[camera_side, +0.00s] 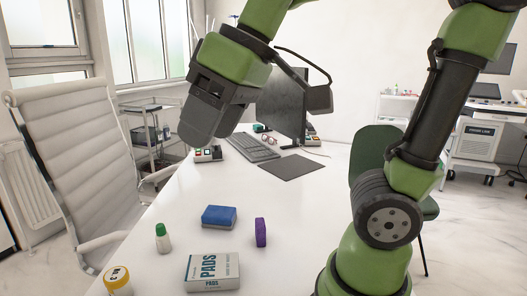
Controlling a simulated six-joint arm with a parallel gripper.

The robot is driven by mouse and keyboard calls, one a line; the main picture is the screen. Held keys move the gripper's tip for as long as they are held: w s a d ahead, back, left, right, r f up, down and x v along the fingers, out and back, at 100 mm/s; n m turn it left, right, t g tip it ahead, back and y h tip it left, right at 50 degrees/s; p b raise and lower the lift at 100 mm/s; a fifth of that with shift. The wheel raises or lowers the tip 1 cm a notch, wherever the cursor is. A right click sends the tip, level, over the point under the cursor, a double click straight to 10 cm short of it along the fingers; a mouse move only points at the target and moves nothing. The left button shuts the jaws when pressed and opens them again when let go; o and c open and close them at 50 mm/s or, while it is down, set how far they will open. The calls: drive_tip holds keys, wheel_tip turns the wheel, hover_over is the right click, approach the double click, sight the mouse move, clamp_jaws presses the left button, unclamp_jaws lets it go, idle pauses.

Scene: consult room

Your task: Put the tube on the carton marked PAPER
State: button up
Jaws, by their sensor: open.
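A small white container with a green cap (162,240) stands upright on the white table, left of the blue block; it may be the tube, but I cannot tell. A white and teal carton (212,272) lies at the table's front, and its print reads PADS. I see no carton reading PAPER. My gripper (208,118) is open and empty, raised above the far part of the table, well away from these things. Its fingers overlap in this view, so the gap between them is hidden.
A blue block (219,216) and an upright purple piece (261,232) stand behind the carton. A yellow-lidded jar (118,281) is at the front left. A keyboard (251,147), a dark mat (293,167) and a monitor (283,105) occupy the back. The table's middle is clear.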

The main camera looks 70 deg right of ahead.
drive_tip(key=s+d+f+m+t, duration=0.2)
drive_tip(key=s+f+m, duration=0.2)
drive_tip(key=s+m, duration=0.1)
drive_tip(key=shift+s+d+m, duration=0.3)
drive_tip(key=shift+s+d, duration=0.1)
drive_tip(key=shift+s, duration=0.15)
